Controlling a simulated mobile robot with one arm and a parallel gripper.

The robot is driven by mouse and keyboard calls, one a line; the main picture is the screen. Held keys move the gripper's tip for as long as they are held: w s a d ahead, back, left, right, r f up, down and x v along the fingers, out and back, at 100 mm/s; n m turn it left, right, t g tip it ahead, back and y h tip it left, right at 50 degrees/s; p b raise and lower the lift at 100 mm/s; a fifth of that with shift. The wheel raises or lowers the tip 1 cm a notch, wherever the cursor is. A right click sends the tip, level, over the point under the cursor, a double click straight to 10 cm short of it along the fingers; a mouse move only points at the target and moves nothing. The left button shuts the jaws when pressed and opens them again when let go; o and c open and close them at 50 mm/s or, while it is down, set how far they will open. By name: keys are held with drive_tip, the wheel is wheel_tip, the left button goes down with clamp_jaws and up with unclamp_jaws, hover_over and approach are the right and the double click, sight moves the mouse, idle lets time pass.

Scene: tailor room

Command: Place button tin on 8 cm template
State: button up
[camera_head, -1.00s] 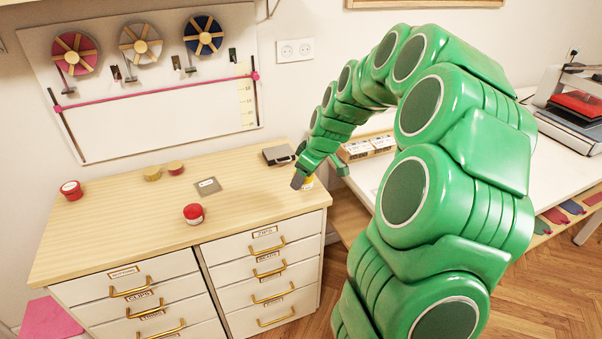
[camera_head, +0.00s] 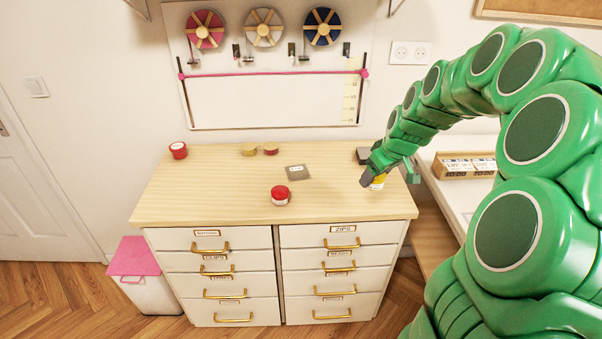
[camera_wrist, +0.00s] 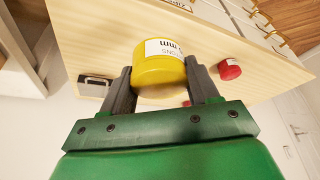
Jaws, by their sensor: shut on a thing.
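My gripper (camera_head: 371,176) is shut on a yellow tin with a white label, the button tin (camera_head: 379,183), over the right part of the cabinet top. In the wrist view the button tin (camera_wrist: 160,68) sits between the two dark fingers (camera_wrist: 160,90), its label partly readable as "TONS" and "mm". I cannot tell whether it touches the wood. A flat grey square, apparently the 8 cm template (camera_head: 299,173), lies bare on the cabinet top, left of my gripper. Its marking is too small to read.
A red tin (camera_head: 280,195) stands just front-left of the grey square. Another red tin (camera_head: 178,150) is at the far left; two small tins (camera_head: 249,150) stand at the back. A dark box (camera_head: 363,155) is behind my gripper. Wooden top (camera_head: 220,185) is clear at left.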

drive_tip(key=w+a+m, duration=0.1)
drive_tip(key=w+a, duration=0.4)
drive_tip(key=a, duration=0.4)
drive_tip(key=w+a+m, duration=0.1)
drive_tip(key=w+a, duration=0.3)
drive_tip(key=a, duration=0.5)
approach(296, 169)
drive_tip(key=shift+s+a+f, duration=0.15)
drive_tip(key=shift+a+f, duration=0.1)
drive_tip(key=shift+a, duration=0.4)
drive_tip(key=shift+w+f+t, duration=0.3)
drive_tip(key=shift+w+f, duration=0.2)
drive_tip(key=shift+w, duration=0.1)
drive_tip(key=shift+w+f, duration=0.25)
drive_tip(key=shift+f, duration=1.7)
drive_tip(key=o, duration=1.2)
drive_tip(key=shift+f, duration=0.1)
